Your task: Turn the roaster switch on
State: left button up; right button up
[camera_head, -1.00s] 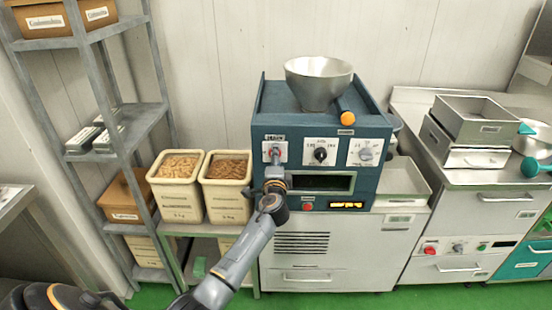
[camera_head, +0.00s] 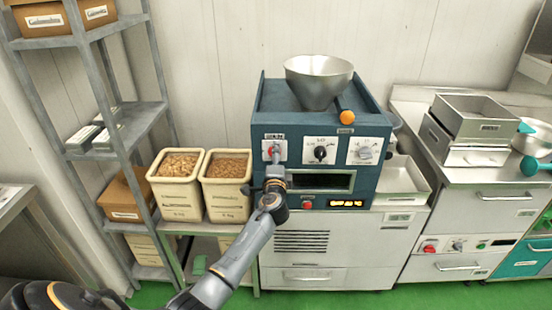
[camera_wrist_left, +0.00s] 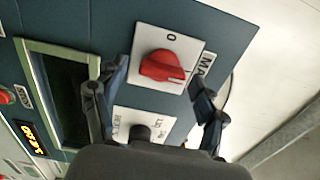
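The roaster (camera_head: 352,185) is a dark teal machine with a metal hopper on top. Its red switch (camera_head: 273,152) sits on a white plate at the upper left of its front. In the left wrist view the red switch (camera_wrist_left: 162,66) is a round knob with a white mark, beside a "0" label. My left gripper (camera_head: 274,170) is just in front of and below the switch. In the left wrist view its fingers stand apart on either side of the knob, with visible gaps; the left gripper (camera_wrist_left: 160,75) holds nothing. My right gripper is not in view.
A black dial (camera_head: 320,152) and a grey dial (camera_head: 365,151) are right of the switch. A red button (camera_head: 307,204) and lit display (camera_head: 347,203) are below. Bins of nuts (camera_head: 180,190) stand left, a metal tray (camera_head: 402,182) right.

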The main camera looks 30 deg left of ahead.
pick_arm(q)
jog(key=v, duration=1.2)
dwell(0.3)
jog(key=s+d+f+g+h, duration=0.2)
jog(key=f, duration=1)
jog(key=s+d+f+g+h, duration=0.2)
jog(key=f+h, duration=0.1)
jog(key=f, duration=0.8)
jog(key=s+d+f+n+g+h, duration=0.1)
jog(key=s+d+f+g, duration=0.1)
jog(key=s+f, duration=0.45)
jog(key=s+d+f+n+g+h, duration=0.15)
jog(key=s+f, duration=0.25)
jog(key=f, duration=0.6)
jog(key=s+d+f+n+g, duration=0.1)
jog(key=s+f, duration=0.5)
jog(key=s, duration=0.6)
jog(key=s+d+f+n+g+h, duration=0.1)
jog(key=s+f, duration=0.5)
jog(key=s, duration=0.6)
jog(key=s+d+f+n+g+h, duration=0.1)
jog(key=s+f+n+g, duration=0.3)
jog(key=s, duration=0.9)
jog(key=shift+d+f+n+g, duration=0.35)
jog(key=shift+d+f+n, duration=0.1)
jog(key=shift+d+f, duration=0.45)
